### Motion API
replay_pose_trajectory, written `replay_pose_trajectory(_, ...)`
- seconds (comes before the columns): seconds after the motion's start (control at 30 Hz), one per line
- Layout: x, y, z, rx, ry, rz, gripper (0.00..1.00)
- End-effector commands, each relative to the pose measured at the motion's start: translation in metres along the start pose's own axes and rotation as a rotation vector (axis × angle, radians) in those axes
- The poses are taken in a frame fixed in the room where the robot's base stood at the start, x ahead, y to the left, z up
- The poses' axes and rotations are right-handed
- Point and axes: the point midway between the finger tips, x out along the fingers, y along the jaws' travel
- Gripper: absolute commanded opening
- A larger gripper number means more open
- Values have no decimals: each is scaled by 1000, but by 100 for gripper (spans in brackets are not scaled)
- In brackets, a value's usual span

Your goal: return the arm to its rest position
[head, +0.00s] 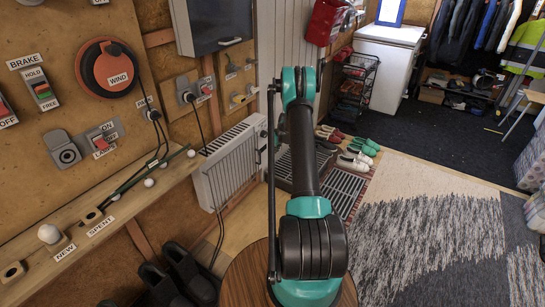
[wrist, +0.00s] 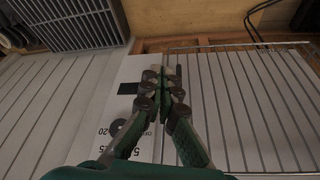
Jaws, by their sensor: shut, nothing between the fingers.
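My gripper (wrist: 164,78) shows in the wrist view with its green, dark-jointed fingers drawn together and nothing between the tips. Behind the fingers is a white ribbed heater (wrist: 225,110) with a pale panel bearing printed numbers; I cannot tell the gap between them. In the head view my teal and black arm (head: 305,150) rises from the bottom middle to a bent joint near the top. My gripper is not visible there. The white heater (head: 230,165) stands against the wall just left of the arm.
A wooden bench (head: 110,215) with labels and small white balls runs along the left wall. A panel with a red WIND reel (head: 110,67) is above it. A round wooden top (head: 248,280) is below the arm. Shoes (head: 355,158) and a patterned rug (head: 430,215) lie right.

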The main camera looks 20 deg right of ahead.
Motion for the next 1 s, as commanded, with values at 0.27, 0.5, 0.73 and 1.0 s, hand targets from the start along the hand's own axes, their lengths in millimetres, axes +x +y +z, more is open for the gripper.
replay_pose_trajectory(0.27, -35, 7, -2, 1, 0, 0, 0)
replay_pose_trajectory(0.5, -44, 6, -3, 1, 0, 0, 0)
replay_pose_trajectory(0.73, -95, -25, -9, 25, -7, 9, 0)
replay_pose_trajectory(1.0, -186, -87, -1, 75, -15, 27, 0)
